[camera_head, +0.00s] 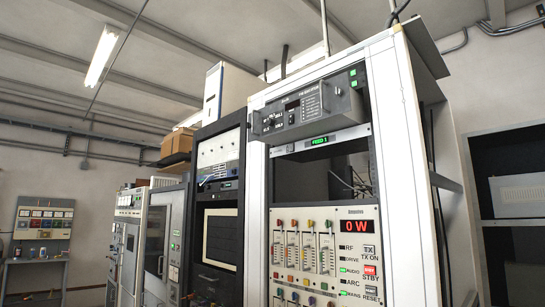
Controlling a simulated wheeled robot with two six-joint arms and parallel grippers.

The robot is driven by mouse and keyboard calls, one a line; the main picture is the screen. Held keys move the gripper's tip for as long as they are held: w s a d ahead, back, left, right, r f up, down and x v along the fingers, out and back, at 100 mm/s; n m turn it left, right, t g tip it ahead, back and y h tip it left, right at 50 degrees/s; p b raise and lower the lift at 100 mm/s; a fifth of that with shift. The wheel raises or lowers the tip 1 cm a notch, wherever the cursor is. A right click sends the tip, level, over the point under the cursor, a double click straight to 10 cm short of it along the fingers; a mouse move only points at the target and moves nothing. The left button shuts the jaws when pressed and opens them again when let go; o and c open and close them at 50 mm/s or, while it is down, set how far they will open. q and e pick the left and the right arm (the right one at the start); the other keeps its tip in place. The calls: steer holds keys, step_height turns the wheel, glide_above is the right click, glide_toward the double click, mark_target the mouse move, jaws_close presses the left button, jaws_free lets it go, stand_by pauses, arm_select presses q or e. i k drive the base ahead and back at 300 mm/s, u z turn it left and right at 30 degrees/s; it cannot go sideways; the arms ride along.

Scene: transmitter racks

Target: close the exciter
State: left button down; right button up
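The exciter (303,107), a dark grey drawer-like unit with knobs, a small display and printed lettering, is near the top of the white rack (405,180) at centre right. Its front panel stands out from the rack front, tilted in the view, with its left end projecting past the rack's left post. A panel with green lights (353,78) is at its right end. Neither of my grippers is in view.
Below the exciter are a strip with a green lit label (319,141), an open dark bay and a control panel (325,255) with a red 0 W display. A dark rack (218,205) and more cabinets (130,235) stand to the left.

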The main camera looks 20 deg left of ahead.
mark_target(317, 110)
steer(key=i, duration=1.15)
steer(key=u, duration=2.15)
steer(key=i, duration=0.5)
steer(key=z, duration=1.95)
